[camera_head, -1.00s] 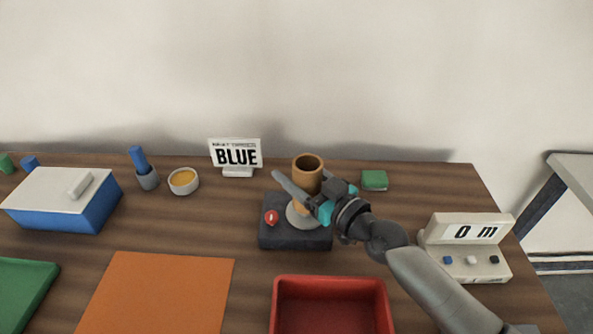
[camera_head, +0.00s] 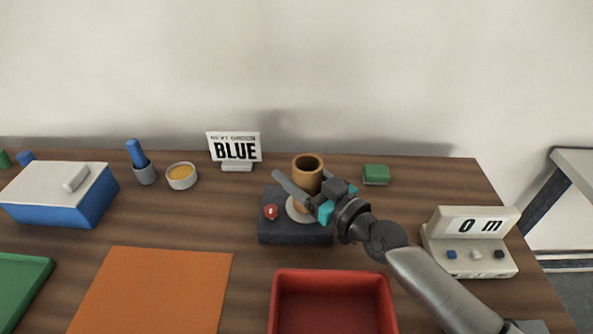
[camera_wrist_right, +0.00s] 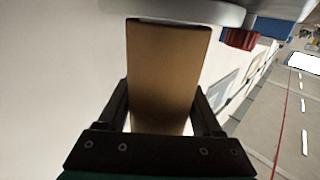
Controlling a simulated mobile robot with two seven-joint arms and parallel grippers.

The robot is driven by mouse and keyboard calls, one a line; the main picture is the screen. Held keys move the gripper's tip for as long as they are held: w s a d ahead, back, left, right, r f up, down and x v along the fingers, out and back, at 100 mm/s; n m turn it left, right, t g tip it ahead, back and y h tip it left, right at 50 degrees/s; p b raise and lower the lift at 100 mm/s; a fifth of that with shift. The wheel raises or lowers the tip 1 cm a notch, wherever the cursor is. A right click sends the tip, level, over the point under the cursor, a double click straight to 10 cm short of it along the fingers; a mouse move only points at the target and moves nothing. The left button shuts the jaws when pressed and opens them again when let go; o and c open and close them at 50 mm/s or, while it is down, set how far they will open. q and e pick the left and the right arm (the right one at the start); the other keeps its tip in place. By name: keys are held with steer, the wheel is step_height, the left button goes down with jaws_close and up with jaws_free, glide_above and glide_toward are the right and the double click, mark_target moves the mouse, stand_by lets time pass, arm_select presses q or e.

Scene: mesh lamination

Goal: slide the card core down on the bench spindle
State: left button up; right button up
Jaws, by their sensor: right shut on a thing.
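The brown card core (camera_head: 307,173) stands upright over the bench spindle's pale round plate (camera_head: 298,211) on a dark block (camera_head: 292,234). The spindle's post is hidden, and the core looks to be around it. My right gripper (camera_head: 303,188) is shut on the core from the right, one finger on each side. In the right wrist view the core (camera_wrist_right: 166,75) fills the space between the fingers, with its end close to the pale plate (camera_wrist_right: 185,12). I cannot tell if they touch. My left gripper is not in view.
A red knob (camera_head: 271,212) sits on the block's left. A red tray (camera_head: 333,277) lies in front, and an orange mat (camera_head: 155,290) lies to the left. A sign reading BLUE (camera_head: 234,148), a green block (camera_head: 376,174) and a display box (camera_head: 470,240) stand nearby.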

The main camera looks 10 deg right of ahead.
steer(key=o, duration=1.4)
steer(key=v, duration=1.5)
steer(key=shift+s, duration=0.1)
